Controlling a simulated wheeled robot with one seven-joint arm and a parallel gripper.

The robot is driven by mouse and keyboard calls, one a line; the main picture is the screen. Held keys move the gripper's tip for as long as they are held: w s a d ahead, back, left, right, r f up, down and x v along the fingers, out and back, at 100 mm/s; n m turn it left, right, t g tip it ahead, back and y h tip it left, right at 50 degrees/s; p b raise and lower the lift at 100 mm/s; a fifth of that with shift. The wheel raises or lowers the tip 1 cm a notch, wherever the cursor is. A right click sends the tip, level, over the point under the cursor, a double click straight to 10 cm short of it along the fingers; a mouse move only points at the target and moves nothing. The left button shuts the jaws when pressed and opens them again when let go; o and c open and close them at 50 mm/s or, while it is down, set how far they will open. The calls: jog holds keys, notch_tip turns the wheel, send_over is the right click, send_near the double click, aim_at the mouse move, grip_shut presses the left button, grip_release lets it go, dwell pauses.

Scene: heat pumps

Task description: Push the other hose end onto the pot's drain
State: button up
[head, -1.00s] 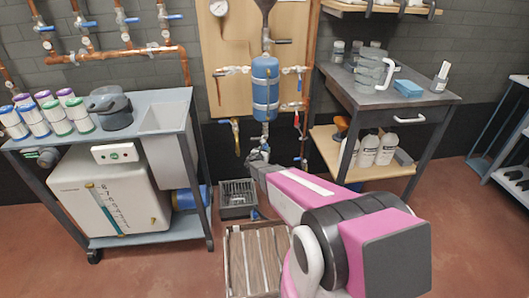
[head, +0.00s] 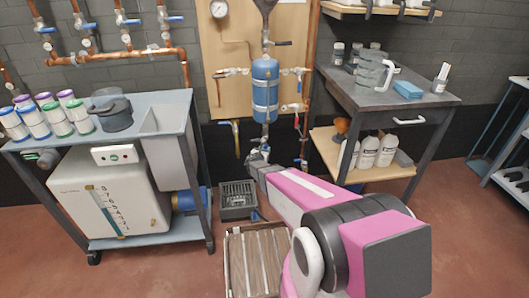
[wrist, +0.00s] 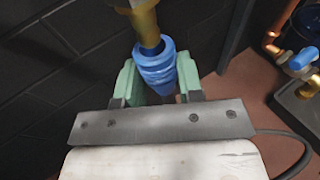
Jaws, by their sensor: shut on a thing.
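The pot is a blue upright cylinder (head: 265,85) with pale bands, mounted on the wooden wall board. In the wrist view a brass drain (wrist: 147,27) points down. My gripper (head: 257,158) is just below the pot; in the wrist view its green fingers (wrist: 158,80) are shut on either side of a blue ribbed hose end (wrist: 156,66). The top of the hose end meets the lower tip of the brass drain, roughly in line with it. I cannot tell how far the drain sits inside. A thin dark hose or cable (wrist: 304,150) curves at the lower right.
A copper pipe with a blue-handled valve (wrist: 300,60) stands right of my gripper. A dark crate (head: 238,200) and a slatted wooden stand (head: 252,262) are on the floor below. A cart (head: 160,100) is left, a workbench (head: 440,97) right.

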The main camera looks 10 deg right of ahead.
aim_at(264, 146)
jog(key=shift+r, duration=1.95)
dwell(2.2)
jog(key=shift+r, duration=0.1)
grip_shut()
jog(key=o, duration=1.1)
grip_release()
